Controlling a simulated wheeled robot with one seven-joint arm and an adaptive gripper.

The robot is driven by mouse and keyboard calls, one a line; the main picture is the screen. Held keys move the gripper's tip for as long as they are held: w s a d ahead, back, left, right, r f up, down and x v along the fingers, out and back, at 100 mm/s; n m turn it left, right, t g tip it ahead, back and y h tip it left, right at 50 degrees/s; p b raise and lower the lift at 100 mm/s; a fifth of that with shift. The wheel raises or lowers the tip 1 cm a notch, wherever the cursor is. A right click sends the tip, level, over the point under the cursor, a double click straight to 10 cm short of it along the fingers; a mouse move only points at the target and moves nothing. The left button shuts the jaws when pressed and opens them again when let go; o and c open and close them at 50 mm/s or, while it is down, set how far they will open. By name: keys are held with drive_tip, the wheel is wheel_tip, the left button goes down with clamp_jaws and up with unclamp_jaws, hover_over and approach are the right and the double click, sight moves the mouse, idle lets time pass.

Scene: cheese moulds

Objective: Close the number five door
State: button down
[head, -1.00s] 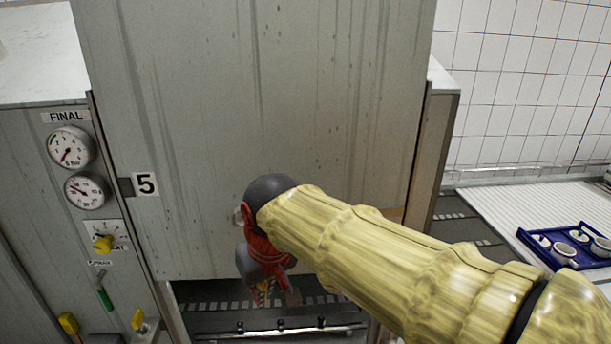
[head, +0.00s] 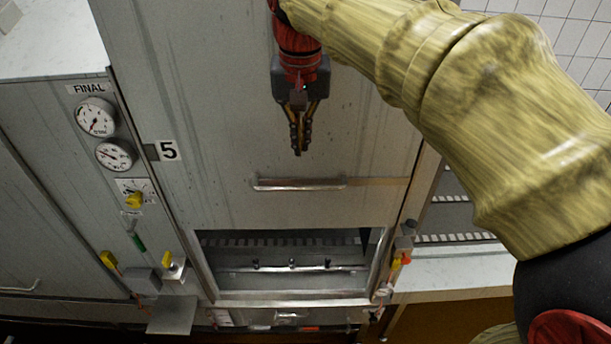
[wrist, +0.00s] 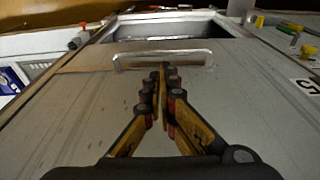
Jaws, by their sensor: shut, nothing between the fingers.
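The number five door (head: 230,130) is a grey sliding metal panel beside the "5" label (head: 168,151). Its lower edge stands above the bottom of the opening (head: 290,268), so a gap shows below it. A horizontal bar handle (head: 300,184) is near the door's lower part; it also shows in the wrist view (wrist: 160,58). My gripper (head: 299,152) points down in front of the door, a little above the handle, shut and empty. In the wrist view my gripper's fingertips (wrist: 160,72) appear close to the handle; I cannot tell whether they touch.
Left of the door is a panel with two gauges (head: 95,117), a yellow knob (head: 134,199) and levers. A white counter (head: 450,270) extends right.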

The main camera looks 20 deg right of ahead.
sight(303, 186)
drive_tip(key=f, duration=0.4)
drive_tip(key=w+f+p, duration=0.1)
drive_tip(key=f, duration=0.3)
drive_tip(key=w+d+f+p, duration=0.1)
drive_tip(key=f, duration=0.3)
drive_tip(key=shift+w+f, duration=0.15)
drive_tip(key=shift+f, duration=0.1)
wheel_tip(303, 186, down, 50)
drive_tip(key=b, duration=2.8)
drive_tip(key=shift+f+b, duration=0.2)
drive_tip(key=shift+b, duration=0.1)
wheel_tip(303, 186, up, 14)
drive_tip(key=s+p, duration=0.2)
drive_tip(key=p, duration=0.2)
drive_tip(key=shift+s+a, duration=0.4)
